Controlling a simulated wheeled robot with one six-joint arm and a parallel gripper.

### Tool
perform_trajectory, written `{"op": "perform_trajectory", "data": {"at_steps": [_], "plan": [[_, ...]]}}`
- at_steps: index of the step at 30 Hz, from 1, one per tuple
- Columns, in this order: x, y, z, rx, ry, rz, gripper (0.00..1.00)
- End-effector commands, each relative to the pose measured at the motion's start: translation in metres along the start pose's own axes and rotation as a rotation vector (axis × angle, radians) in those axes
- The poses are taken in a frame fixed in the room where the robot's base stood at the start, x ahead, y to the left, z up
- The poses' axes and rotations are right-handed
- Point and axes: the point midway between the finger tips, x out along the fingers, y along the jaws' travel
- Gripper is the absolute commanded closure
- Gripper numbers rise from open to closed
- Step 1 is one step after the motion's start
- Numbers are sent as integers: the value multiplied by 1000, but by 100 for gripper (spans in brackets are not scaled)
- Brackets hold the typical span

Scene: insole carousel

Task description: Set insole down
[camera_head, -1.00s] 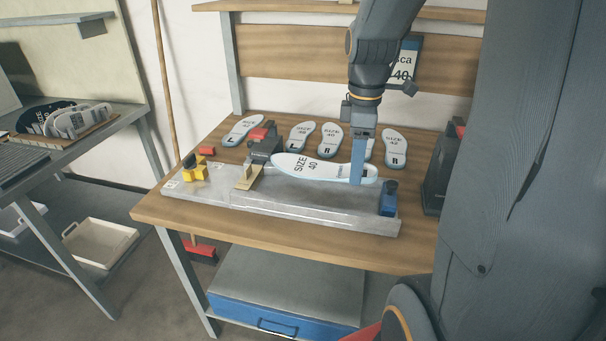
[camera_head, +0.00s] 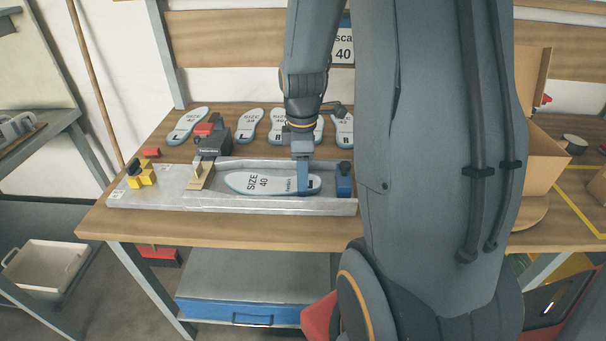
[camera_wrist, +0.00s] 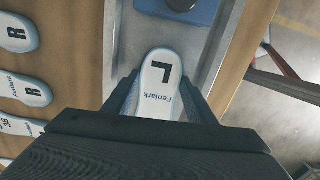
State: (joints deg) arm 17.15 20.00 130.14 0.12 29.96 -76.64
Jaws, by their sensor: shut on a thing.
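A white insole marked SIZE 40 (camera_head: 258,183) lies lengthwise low over the grey metal tray (camera_head: 150,200) on the workbench. I cannot tell whether its underside touches the tray floor. My gripper (camera_head: 303,190) is shut on the insole near its right end, fingers pointing down. The rest of the insole is hidden behind the gripper body in that view.
A blue block (camera_head: 344,180) stands at the tray's right end. A tan piece (camera_head: 201,176) and a dark clamp with a red top (camera_head: 210,135) stand left of the insole. A yellow part (camera_head: 141,174) sits further left. Several insoles (camera_head: 187,126) lie along the bench's back.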

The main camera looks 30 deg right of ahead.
Motion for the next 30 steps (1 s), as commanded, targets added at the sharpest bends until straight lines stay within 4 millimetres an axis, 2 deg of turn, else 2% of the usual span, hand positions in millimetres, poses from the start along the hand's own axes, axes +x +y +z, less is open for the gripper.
{"op": "perform_trajectory", "data": {"at_steps": [10, 11, 14, 23, 26, 30], "plan": [[3, 0, 1, 1, 0, 0, 71], [3, 0, 1, 1, 0, 0, 46], [2, 0, 1, 2, 0, 0, 30], [1, 0, 0, 1, 0, 1, 30], [-4, 1, 0, 1, 1, 3, 30], [-20, 2, 0, 1, 1, 5, 30]]}}
